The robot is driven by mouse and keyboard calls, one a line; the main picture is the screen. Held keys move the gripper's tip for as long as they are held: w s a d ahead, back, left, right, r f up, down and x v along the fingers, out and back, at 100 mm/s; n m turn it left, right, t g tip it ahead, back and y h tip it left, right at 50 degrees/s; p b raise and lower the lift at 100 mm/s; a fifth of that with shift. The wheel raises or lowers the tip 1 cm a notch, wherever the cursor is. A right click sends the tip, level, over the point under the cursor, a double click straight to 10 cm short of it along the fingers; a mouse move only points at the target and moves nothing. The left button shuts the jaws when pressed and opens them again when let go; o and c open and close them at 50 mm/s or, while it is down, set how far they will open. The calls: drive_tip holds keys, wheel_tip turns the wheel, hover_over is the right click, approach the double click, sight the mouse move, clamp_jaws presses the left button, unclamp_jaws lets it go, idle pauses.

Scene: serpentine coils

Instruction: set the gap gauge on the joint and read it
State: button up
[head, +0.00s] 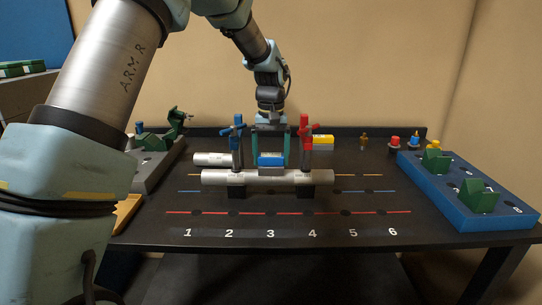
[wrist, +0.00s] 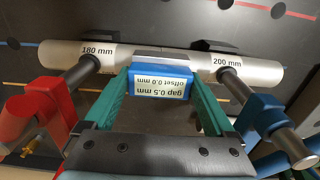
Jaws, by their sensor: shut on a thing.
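The gap gauge is a small blue block with a white label (head: 271,161), at the middle of a grey pipe pair (head: 222,177). My gripper (head: 270,154) is shut on it, with one teal finger at each side. In the wrist view the gauge (wrist: 160,72) lies against the pipes, over the joint, which it hides. Its label reads, upside down, "gap 0.5 mm" and "offset 0.0 mm". The pipes are marked 180 mm (wrist: 97,51) and 200 mm (wrist: 227,62). A blue-handled clamp (head: 237,140) and a red-handled clamp (head: 308,132) stand over the pipes, one at each side.
Another grey pipe (head: 210,159) lies behind on the dark table. A yellow block (head: 323,140), a brass piece (head: 364,141) and a red knob (head: 395,142) stand at the back. A blue tray (head: 450,207) with green blocks is at right. The numbered front strip is clear.

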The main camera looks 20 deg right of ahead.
sight(271, 155)
drive_tip(key=shift+f, duration=0.3)
drive_tip(key=o, duration=1.2)
wheel_tip(271, 155, up, 11)
drive_tip(key=shift+f+b, duration=0.1)
drive_tip(key=shift+b, duration=0.85)
